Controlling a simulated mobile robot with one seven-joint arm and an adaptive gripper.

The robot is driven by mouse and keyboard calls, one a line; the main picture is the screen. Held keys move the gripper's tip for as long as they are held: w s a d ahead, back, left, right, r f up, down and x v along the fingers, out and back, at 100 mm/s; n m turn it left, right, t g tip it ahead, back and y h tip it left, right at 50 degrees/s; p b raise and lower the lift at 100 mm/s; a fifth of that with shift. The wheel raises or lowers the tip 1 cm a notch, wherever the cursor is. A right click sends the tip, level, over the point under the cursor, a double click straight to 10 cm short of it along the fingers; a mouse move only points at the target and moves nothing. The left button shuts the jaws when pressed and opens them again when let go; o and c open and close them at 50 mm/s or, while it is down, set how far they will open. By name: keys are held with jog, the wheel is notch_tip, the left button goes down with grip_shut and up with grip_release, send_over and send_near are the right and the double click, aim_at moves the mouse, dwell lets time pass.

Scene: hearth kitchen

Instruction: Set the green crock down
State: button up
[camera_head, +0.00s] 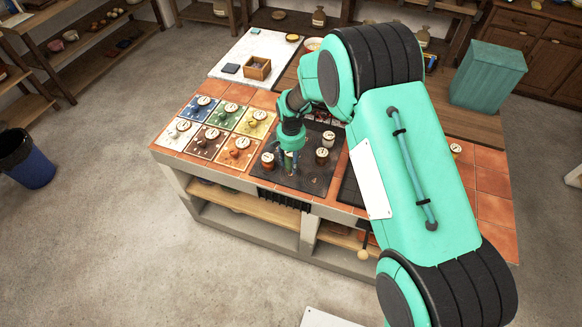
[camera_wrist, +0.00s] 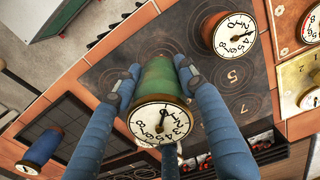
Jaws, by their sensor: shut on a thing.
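The green crock (camera_wrist: 158,82), with a numbered white dial on its end, is between the two blue fingers of my gripper (camera_wrist: 150,90) in the wrist view. The fingers are shut on its sides. There the green crock is hard to make out behind the fingers. The wrist view shows rings and a number on the panel below. I cannot tell whether the crock's base touches the panel.
A red crock (camera_head: 268,160) stands close left of my gripper, and a brown crock (camera_head: 321,157) to its right. Another crock (camera_head: 328,138) stands behind. Several coloured dial plates (camera_head: 230,115) lie left of the panel. A wooden box (camera_head: 257,68) sits on the white board (camera_head: 262,45).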

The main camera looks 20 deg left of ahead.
aim_at(291, 167)
jog(key=shift+w+a, duration=0.1)
jog(key=shift+w, duration=0.05)
jog(key=shift+f, duration=1.7)
jog(key=shift+f, duration=0.15)
jog(key=o, duration=1.5)
notch_tip(291, 167, up, 12)
jog(key=shift+r+p, duration=0.1)
jog(key=shift+p, duration=0.2)
